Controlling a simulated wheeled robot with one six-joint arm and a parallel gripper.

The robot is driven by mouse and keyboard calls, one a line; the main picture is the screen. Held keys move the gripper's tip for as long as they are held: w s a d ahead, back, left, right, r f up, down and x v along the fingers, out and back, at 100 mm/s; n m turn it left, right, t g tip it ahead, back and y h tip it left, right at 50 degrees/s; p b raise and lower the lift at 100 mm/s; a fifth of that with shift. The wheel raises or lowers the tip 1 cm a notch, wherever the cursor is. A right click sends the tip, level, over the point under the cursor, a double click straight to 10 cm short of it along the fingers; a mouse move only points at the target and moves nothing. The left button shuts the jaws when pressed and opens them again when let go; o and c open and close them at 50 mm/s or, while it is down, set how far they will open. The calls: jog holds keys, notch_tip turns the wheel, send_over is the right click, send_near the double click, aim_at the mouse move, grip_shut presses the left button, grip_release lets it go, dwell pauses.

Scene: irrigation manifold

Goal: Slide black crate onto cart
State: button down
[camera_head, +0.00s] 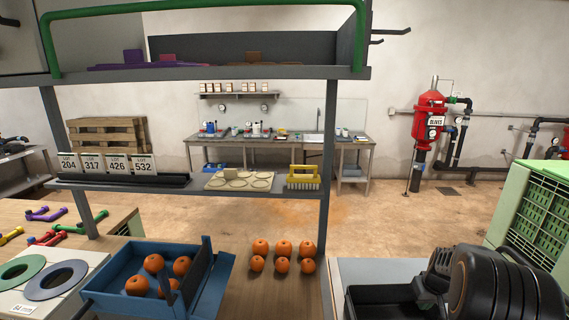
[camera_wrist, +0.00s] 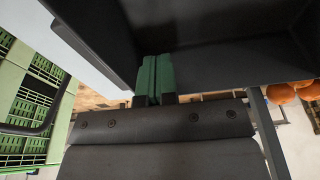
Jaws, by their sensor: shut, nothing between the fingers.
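The black crate (camera_head: 375,302) is at the lower right in the head view, on a pale grey surface (camera_head: 385,268) that may be the table or the cart; I cannot tell which. My dark arm covers its right part. In the wrist view the crate's dark walls (camera_wrist: 100,38) fill the top. My gripper (camera_wrist: 156,80) shows there with its green fingertips together, empty. The tips overlap the crate's near wall in the picture; whether they touch it is unclear. In the head view my fingertips are hidden. I cannot make out the cart clearly.
Green slatted crates (camera_head: 540,215) stand close on the right; they also show in the wrist view (camera_wrist: 30,100). Oranges (camera_head: 282,249) lie on the wooden table left of the black crate, beside a blue tray (camera_head: 130,257). A shelf post (camera_head: 328,160) rises behind them.

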jog(key=shift+f, duration=0.2)
dwell(0.5)
jog(key=shift+f+b, duration=1.9)
jog(key=shift+f, duration=0.2)
jog(key=shift+d, duration=0.1)
jog(key=shift+w+d, duration=0.2)
jog(key=shift+d, duration=1.75)
jog(key=shift+w+d, duration=0.25)
jog(key=shift+d, duration=1.75)
jog(key=shift+w+d, duration=0.2)
jog(key=shift+d, duration=1.75)
jog(key=shift+d+p, duration=0.3)
jog(key=shift+d, duration=0.25)
jog(key=shift+s+a+b, duration=0.15)
jog(key=shift+a+b, duration=0.65)
jog(key=shift+a, duration=1.55)
